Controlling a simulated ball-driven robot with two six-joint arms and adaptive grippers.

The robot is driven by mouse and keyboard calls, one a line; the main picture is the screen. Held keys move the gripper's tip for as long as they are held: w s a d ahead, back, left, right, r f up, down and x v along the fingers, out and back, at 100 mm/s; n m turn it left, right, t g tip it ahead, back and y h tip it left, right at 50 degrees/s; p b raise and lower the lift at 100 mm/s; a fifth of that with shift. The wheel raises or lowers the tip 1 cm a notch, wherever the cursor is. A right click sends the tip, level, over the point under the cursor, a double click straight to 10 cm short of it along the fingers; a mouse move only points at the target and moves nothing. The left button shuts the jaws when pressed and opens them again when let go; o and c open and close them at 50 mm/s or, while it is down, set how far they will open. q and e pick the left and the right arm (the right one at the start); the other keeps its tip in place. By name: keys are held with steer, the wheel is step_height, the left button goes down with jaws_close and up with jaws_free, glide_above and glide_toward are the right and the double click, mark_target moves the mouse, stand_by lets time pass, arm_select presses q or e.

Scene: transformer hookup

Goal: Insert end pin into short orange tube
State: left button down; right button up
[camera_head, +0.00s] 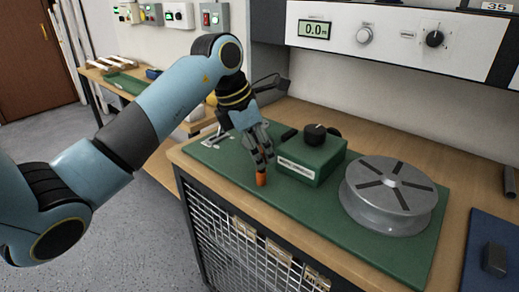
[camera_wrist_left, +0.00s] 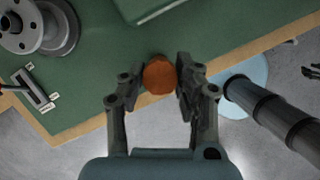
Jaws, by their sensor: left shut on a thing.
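My left gripper (camera_head: 262,156) reaches down over the near edge of the green mat. It is shut on a short orange piece (camera_head: 261,179), apparently the short orange tube, which stands upright under the fingertips. In the left wrist view the round orange end (camera_wrist_left: 159,74) sits between the two fingers of the left gripper (camera_wrist_left: 160,82). I cannot make out the end pin in either view. My right gripper is not in view.
A green box with a black knob (camera_head: 311,155) stands just right of the gripper. A grey slotted reel (camera_head: 389,195) stands further right on the green mat (camera_head: 376,255). A blue mat (camera_head: 482,272) with a dark block (camera_head: 495,259) lies at far right.

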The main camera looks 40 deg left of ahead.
arm_select(q)
steer(key=shift+f+b, duration=0.8)
steer(key=shift+f, duration=0.3)
steer(key=c, duration=0.9)
jaws_free()
steer(key=shift+o, duration=0.2)
steer(key=shift+r, duration=0.1)
steer(key=shift+r+p, duration=1.85)
steer(key=shift+r, duration=0.65)
steer(key=v, duration=1.2)
